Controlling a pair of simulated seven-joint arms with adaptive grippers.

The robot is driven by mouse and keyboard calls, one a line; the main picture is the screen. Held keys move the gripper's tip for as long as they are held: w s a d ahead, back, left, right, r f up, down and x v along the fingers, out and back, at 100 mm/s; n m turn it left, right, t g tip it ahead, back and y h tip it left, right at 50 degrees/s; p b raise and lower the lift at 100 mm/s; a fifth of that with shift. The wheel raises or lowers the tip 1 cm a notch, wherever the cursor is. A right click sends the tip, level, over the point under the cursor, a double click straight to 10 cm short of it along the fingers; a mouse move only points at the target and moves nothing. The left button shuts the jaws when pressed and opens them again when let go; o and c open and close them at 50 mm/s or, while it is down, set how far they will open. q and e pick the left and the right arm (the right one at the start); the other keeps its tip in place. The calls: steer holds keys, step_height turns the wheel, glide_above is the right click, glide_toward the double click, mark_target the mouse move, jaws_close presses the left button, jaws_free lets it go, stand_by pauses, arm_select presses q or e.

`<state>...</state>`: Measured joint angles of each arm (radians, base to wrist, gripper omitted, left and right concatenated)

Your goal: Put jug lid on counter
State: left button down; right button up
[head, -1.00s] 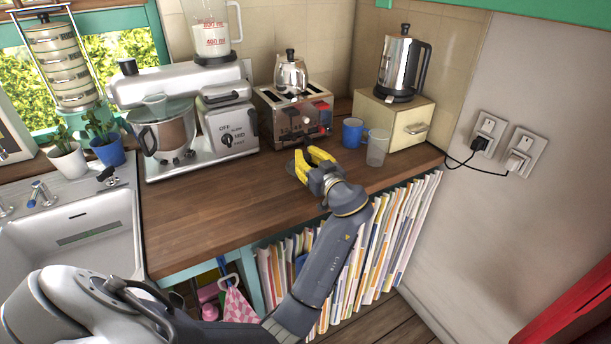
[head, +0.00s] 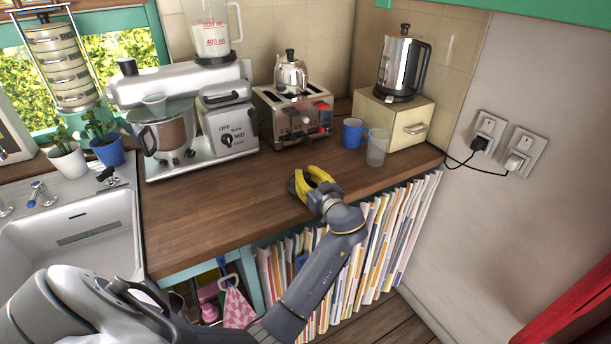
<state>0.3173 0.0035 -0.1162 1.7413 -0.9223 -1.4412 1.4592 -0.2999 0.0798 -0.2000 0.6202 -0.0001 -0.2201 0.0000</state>
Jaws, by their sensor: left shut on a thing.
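My left gripper (head: 304,178) is over the front part of the wooden counter (head: 215,215), its yellow fingers closed on a small dark, flat piece, which I take to be the jug lid (head: 292,185). The fingers cover most of the lid. Only its dark left edge shows, and I cannot tell whether it touches the counter or is just above it. A clear jug with red markings and white contents (head: 212,35) stands at the back, its top cut off by the picture. My right gripper is not in view.
A toaster (head: 292,115), a blue mug (head: 352,132) and a clear cup (head: 377,148) stand behind the gripper. A mixer (head: 190,110) and sink (head: 75,230) are at left. The counter's front left stretch is clear. Upright books or files (head: 400,225) fill the shelf below.

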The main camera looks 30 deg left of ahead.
mark_target(308, 178)
arm_select(q)
steer(key=shift+f, duration=0.1)
steer(key=c, duration=1.3)
jaws_free()
steer(key=shift+d, duration=0.1)
steer(key=v, duration=0.6)
steer(key=shift+s, duration=0.1)
steer(key=shift+o, duration=1.2)
steer(key=shift+s+d, duration=0.3)
steer(key=shift+d, duration=0.25)
